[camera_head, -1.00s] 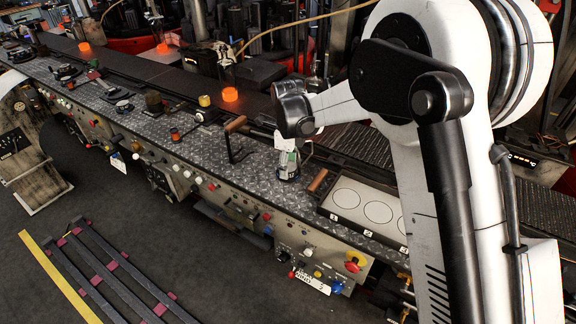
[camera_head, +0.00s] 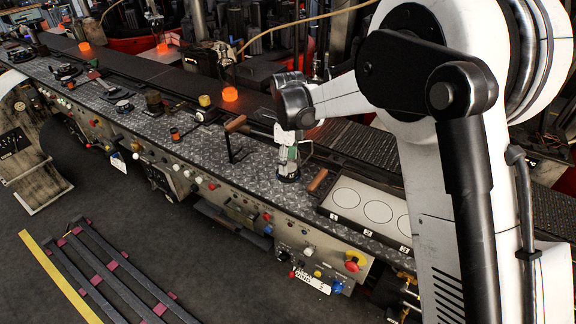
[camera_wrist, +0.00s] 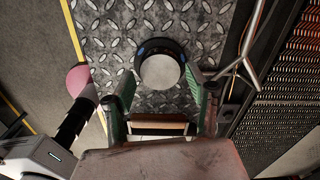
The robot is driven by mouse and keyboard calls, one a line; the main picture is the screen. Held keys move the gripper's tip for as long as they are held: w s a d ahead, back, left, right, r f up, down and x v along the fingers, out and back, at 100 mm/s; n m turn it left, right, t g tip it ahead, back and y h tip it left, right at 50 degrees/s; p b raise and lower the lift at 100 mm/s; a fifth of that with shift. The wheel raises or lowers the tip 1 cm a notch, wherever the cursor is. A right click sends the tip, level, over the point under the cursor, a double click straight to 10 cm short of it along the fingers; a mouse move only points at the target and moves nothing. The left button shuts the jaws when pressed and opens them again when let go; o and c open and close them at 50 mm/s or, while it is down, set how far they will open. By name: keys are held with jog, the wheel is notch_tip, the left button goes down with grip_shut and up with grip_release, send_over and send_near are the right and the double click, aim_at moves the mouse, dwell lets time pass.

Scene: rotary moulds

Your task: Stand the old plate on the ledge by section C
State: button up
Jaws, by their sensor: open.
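My gripper (camera_head: 287,155) points down over the diamond-plate ledge (camera_head: 222,146). In the wrist view its two green fingers (camera_wrist: 162,85) are apart, one on each side of a round piece (camera_wrist: 161,71) with a pale grey top and a dark rim. I cannot tell whether the fingers touch it. In the head view the dark base of this piece (camera_head: 288,177) shows below the gripper, resting on the ledge. I cannot tell whether it is the old plate. No section C marking is readable.
A pale panel with circles (camera_head: 362,207) lies right of the gripper, a wooden handle (camera_head: 317,181) beside it. A lever with a wooden grip (camera_head: 235,125) stands to the left. Orange lamps (camera_head: 230,94) and a dark belt run behind. Control knobs (camera_head: 352,266) line the front.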

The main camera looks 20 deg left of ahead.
notch_tip(320, 180, up, 10)
dwell(0.4)
jog(key=s+d+r+n+t, duration=0.1)
jog(key=s+d+r+n, duration=0.25)
jog(key=d, duration=0.45)
jog(key=s+d+r+n+t+y, duration=0.1)
jog(key=s+d+r+n, duration=0.25)
jog(key=d, duration=0.45)
jog(key=s+d+r+n+t, duration=0.1)
jog(key=s+d+r+n, duration=0.1)
jog(key=s+d+r, duration=0.35)
jog(key=s+d+f+n+t, duration=0.1)
jog(key=s+d+f+n, duration=0.1)
jog(key=s+d, duration=0.3)
jog(key=s+d+f+n+t, duration=0.1)
jog(key=s+d+f+n, duration=0.1)
jog(key=s+d+n, duration=0.2)
jog(key=s+d+f+n+t+h, duration=0.1)
jog(key=s+d+f+n+t, duration=0.1)
jog(key=s+d+n, duration=0.2)
jog(key=s+d, duration=0.3)
jog(key=d, duration=0.1)
jog(key=shift+f, duration=0.25)
